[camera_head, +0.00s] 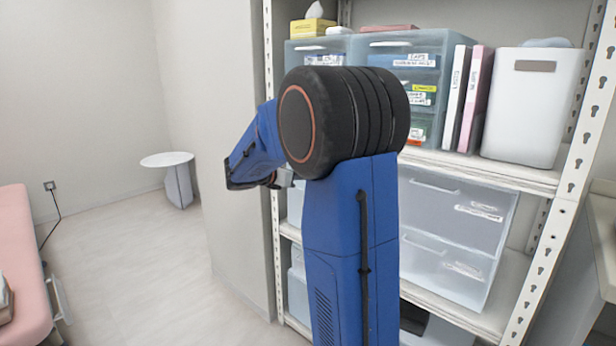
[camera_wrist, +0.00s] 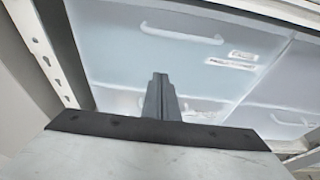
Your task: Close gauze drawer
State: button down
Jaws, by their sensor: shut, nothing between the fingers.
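My gripper (camera_wrist: 161,78) is shut and empty in the wrist view. Its fingertips point at the front of a translucent pale drawer (camera_wrist: 120,60) with a clear handle and a small white label. The label is too blurred to read, so I cannot tell if this is the gauze drawer. Whether the fingers touch the front is unclear. In the head view my arm hides most of the left-hand drawers; a strip of one drawer (camera_head: 296,204) shows beside it. How far any of these drawers stands out is hidden there.
Right-hand translucent drawers (camera_head: 450,205) sit on the lower shelf. Above are small labelled drawers (camera_head: 405,62), binders (camera_head: 465,100) and a white bin (camera_head: 530,105). A perforated post (camera_wrist: 40,50) stands left of the drawer. Open floor (camera_head: 140,260) lies left, with a round table (camera_head: 167,159) and pink bed (camera_head: 22,260).

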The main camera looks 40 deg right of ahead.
jog(key=v, duration=0.9)
jog(key=shift+a, duration=0.2)
jog(key=shift+r, duration=0.1)
jog(key=s+a+f+m+t+y, duration=0.1)
jog(key=s+a+f+m+y, duration=0.4)
jog(key=s+a, duration=0.4)
jog(key=s+a+f+m+t+y, duration=0.1)
jog(key=s+a+f+m+y, duration=0.3)
jog(key=s+a+m, duration=0.3)
jog(key=s+a+f+m+t+y, duration=0.1)
jog(key=s+a+f+m+y, duration=0.4)
jog(key=s+a, duration=0.7)
jog(key=s+f+m, duration=0.1)
jog(key=s, duration=0.1)
jog(key=shift+s+m+t+y, duration=0.3)
jog(key=shift+m+t, duration=0.1)
